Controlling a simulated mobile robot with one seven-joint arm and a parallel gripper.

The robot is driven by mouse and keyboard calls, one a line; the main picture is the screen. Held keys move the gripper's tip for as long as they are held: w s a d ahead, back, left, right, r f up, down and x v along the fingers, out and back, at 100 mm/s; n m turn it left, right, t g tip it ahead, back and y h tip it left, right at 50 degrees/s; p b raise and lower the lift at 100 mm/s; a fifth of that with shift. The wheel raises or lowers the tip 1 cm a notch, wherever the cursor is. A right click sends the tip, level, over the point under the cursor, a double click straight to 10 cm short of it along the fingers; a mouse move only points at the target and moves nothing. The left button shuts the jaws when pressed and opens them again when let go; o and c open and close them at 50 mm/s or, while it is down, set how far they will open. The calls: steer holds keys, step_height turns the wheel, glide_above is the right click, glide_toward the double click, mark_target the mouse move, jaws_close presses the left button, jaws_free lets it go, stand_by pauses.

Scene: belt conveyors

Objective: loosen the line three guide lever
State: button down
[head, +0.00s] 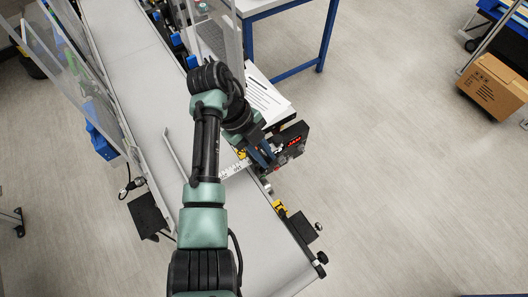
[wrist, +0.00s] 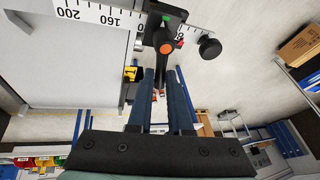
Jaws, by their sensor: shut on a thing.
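The guide lever (wrist: 165,36) is a black clamp lever with an orange cap, on the conveyor's side beside a white ruler scale (wrist: 108,18). Its dark handle runs down between the two long blue-grey fingers of my gripper (wrist: 161,78), which is shut on it. In the head view my gripper (head: 262,157) is at the right edge of the belt, beside the scale (head: 236,168). There the lever is hidden by my wrist and fingers.
The grey conveyor belt (head: 128,50) runs under my arm. A black box with a red display (head: 292,143) stands close right of my gripper. A black knob (wrist: 210,48) is right of the lever.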

stand_by(0.4)
steer(key=n, duration=0.1)
steer(key=n+t, duration=0.1)
steer(key=n, duration=0.1)
steer(key=shift+w+d+t+p, duration=0.3)
steer(key=shift+w+d+p, duration=0.05)
steer(key=shift+w, duration=0.05)
steer(key=n+t, duration=0.1)
steer(key=n, duration=0.1)
steer(key=w+n+t+p, duration=0.1)
steer(key=n, duration=0.2)
steer(key=w+n+t+y, duration=0.1)
steer(key=n, duration=0.2)
steer(key=shift+w+d, duration=0.15)
steer(key=shift+d, duration=0.1)
steer(key=shift+w+a+n+t+y+p, duration=0.1)
steer(key=shift+w+n+t+y+p, duration=0.25)
steer(key=shift+n, duration=0.7)
steer(key=shift+w+a+n+t+y+p, duration=0.1)
steer(key=shift+w+n+t+y+p, duration=0.2)
steer(key=shift+n, duration=0.75)
steer(key=c, duration=0.8)
jaws_free()
steer(key=shift+s, duration=0.1)
steer(key=shift+c, duration=0.2)
